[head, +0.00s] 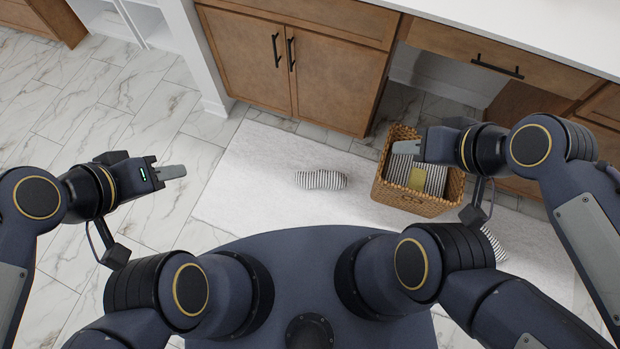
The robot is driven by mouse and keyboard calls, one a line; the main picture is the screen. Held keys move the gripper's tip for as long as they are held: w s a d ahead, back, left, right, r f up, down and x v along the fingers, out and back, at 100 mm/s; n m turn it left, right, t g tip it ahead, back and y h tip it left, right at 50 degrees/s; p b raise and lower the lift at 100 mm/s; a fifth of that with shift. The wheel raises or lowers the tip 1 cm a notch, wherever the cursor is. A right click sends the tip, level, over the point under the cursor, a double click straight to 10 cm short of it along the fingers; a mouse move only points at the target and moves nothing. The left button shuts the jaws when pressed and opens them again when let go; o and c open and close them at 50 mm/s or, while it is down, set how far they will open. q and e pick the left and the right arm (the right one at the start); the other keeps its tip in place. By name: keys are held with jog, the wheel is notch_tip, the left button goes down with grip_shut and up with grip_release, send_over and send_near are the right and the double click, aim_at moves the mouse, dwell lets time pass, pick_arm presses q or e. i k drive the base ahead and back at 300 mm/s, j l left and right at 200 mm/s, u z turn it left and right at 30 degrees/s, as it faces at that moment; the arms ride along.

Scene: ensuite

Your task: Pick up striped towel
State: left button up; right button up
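A striped towel (321,180), rolled or folded, lies on the white bath mat (255,163) in the middle of the view. More striped towels (436,178) are inside the wicker basket (420,204) to the right. My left gripper (172,172) is left of the mat, apart from every towel. My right gripper (408,147) shows over the basket's back left part; I cannot tell its height. The finger gaps of both grippers cannot be made out.
Wooden cabinets (330,78) with black handles and a white countertop (500,30) stand along the back. A white wall end (195,55) stands at the back left. The marble tile floor (75,95) is clear at the left.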

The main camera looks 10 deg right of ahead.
aim_at(333, 180)
jog(key=i+j+z, duration=0.2)
jog(key=j+z, duration=0.2)
jog(key=j, duration=0.2)
jog(key=i+j+z, duration=0.15)
jog(key=j+z, duration=0.2)
jog(key=j, duration=0.25)
jog(key=j+z, duration=0.4)
jog(key=j, duration=0.25)
jog(key=i+j+z, duration=0.35)
jog(key=j, duration=0.35)
jog(key=i+j+z, duration=0.2)
jog(key=i+j, duration=0.1)
jog(key=j, duration=0.05)
